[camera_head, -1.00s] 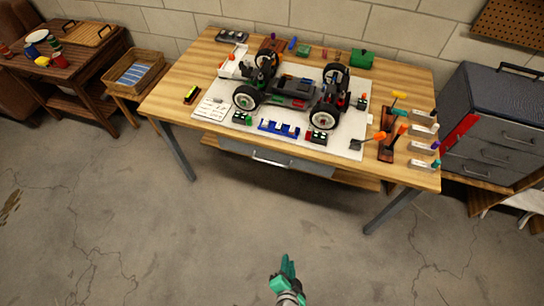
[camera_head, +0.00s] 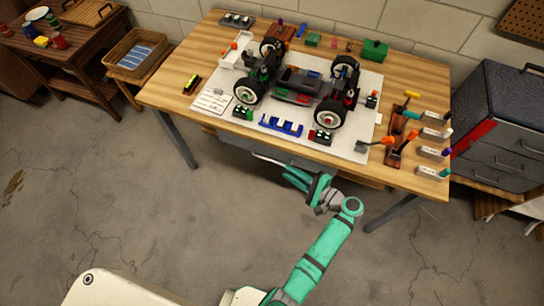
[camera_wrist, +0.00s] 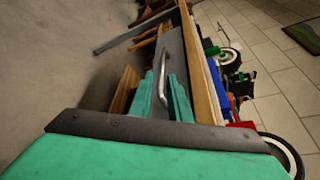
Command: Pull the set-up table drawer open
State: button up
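The set-up table (camera_head: 160,95) is a wooden workbench with a grey drawer (camera_head: 232,141) under its front edge. The drawer front looks flush under the tabletop. Its silver bar handle (camera_head: 266,158) is partly hidden by my gripper (camera_head: 288,176), which reaches in from the lower right. In the wrist view, the drawer (camera_wrist: 172,60) and the handle (camera_wrist: 163,65) run away from the camera. My gripper (camera_wrist: 162,97) is open, with its teal fingers on either side of the handle's near end. I cannot tell whether either finger touches it.
An RC car (camera_head: 297,85) and loose parts stand on a white mat (camera_head: 350,145) on the tabletop. A grey tool chest (camera_head: 500,110) is at right. A basket (camera_head: 135,55) on a small stand is at left. The concrete floor in front is clear.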

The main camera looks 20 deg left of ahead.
aim_at(270, 160)
jog(key=x, duration=1.1)
jog(key=shift+r, duration=0.2)
grip_shut()
